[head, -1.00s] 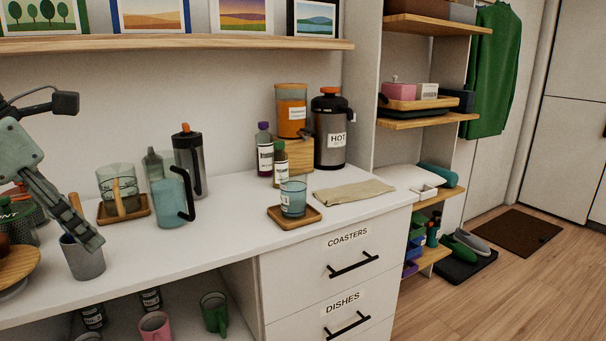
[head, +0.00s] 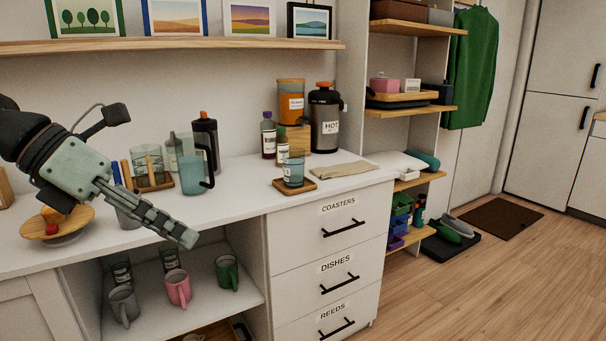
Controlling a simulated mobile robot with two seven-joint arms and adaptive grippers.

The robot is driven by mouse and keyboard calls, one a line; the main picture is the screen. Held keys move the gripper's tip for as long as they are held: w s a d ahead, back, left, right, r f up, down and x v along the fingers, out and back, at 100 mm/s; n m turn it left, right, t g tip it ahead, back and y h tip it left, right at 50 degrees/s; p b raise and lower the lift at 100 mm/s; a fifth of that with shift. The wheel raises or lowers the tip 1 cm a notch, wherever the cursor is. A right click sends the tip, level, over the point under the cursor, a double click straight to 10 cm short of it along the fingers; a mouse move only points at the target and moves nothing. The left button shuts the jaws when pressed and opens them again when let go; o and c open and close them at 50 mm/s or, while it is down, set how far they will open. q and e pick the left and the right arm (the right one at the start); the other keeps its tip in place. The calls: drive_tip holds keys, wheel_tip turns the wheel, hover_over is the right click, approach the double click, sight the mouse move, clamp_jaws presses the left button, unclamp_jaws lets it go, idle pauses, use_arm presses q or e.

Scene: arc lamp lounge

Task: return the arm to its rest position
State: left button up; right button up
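My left gripper (head: 188,238) reaches in from the left, pointing down and to the right. Its fingers are seen nearly side-on, so I cannot tell whether they are apart. Nothing shows held at the fingertips. In the picture they overlap the counter's front edge, above the open shelf with mugs. The gripper partly covers a grey cup (head: 127,218) on the counter. My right gripper is not in view.
Mugs, including a pink one (head: 178,288), stand below.

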use_arm(q)
drive_tip(key=w+d+r+n+t+h, duration=0.2)
drive_tip(key=w+d+r+n+h, duration=0.3)
drive_tip(key=d+h, duration=0.4)
drive_tip(key=w+a+f+n+t+y, duration=0.6)
drive_tip(key=w+a+f+n+t, duration=0.65)
drive_tip(key=n, duration=0.65)
drive_tip(key=s+a+f+n+g+y, duration=0.1)
drive_tip(key=s+a+f+n+y, duration=0.2)
drive_tip(key=f, duration=0.6)
drive_tip(key=a+f+n+g+y, duration=0.1)
drive_tip(key=a+f+n+y, duration=0.1)
drive_tip(key=f+n+y, duration=0.55)
drive_tip(key=s+a+f+n+g+y, duration=0.1)
drive_tip(key=s+a+f+n+y, duration=0.15)
drive_tip(key=f, duration=0.75)
drive_tip(key=s+d+f+n+g, duration=0.1)
drive_tip(key=s+f+n+g, duration=0.4)
drive_tip(key=s+f, duration=2.1)
drive_tip(key=s+g, duration=0.1)
drive_tip(key=g, duration=0.5)
drive_tip(key=shift+s+d+n, duration=0.2)
drive_tip(key=shift+s+n, duration=0.05)
drive_tip(key=shift+n, duration=0.05)
